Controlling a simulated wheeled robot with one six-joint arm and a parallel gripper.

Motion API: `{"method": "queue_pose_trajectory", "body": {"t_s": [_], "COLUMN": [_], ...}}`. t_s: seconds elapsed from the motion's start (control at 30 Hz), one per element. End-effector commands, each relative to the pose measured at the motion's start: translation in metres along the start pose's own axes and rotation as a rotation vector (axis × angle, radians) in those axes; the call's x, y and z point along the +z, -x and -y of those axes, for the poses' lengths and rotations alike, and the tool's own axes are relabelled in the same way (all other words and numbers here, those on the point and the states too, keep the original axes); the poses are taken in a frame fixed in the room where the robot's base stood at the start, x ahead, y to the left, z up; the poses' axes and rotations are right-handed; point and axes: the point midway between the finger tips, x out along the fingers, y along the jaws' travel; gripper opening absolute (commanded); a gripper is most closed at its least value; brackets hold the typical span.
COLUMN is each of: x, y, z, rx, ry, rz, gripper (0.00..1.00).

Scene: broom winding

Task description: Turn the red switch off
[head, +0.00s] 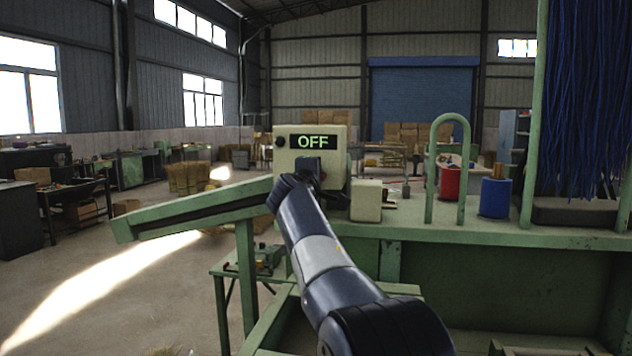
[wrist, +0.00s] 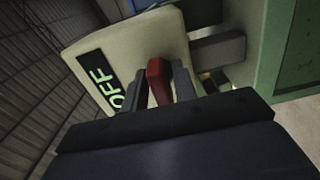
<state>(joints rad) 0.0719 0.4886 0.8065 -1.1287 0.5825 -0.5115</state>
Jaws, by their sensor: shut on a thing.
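The control box (head: 340,146) is cream-coloured and stands on the green bench, with a display (head: 313,142) reading OFF in green letters. In the wrist view the box (wrist: 140,42) appears tilted, and its display (wrist: 99,82) also reads OFF. The red switch (wrist: 158,80) sticks out from the box face, beside the display. My gripper (wrist: 160,84) is shut on the red switch, with one dark finger on each side of it. In the head view my arm and gripper (head: 310,172) cover the switch and the lower box face.
A green bench (head: 470,236) runs to the right, with a green looped bar (head: 433,165), a red spool (head: 449,182) and a blue spool (head: 495,198) on it. Blue bristles (head: 590,90) hang at the far right. A green sloping rail (head: 190,207) extends left.

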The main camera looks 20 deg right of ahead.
Motion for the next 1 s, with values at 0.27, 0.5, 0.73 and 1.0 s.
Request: {"method": "queue_pose_trajectory", "body": {"t_s": [0.27, 0.5, 0.73, 1.0], "x": [0.000, 0.000, 0.000, -0.001], "y": [-0.001, -0.001, 0.000, 0.017], "z": [0.002, 0.002, 0.001, 0.002], "rx": [-0.004, -0.005, -0.002, 0.000], "ry": [-0.012, -0.011, -0.010, -0.011], "rz": [0.002, 0.002, 0.001, -0.001], "gripper": [0.04, 0.31, 0.36, 0.36]}}
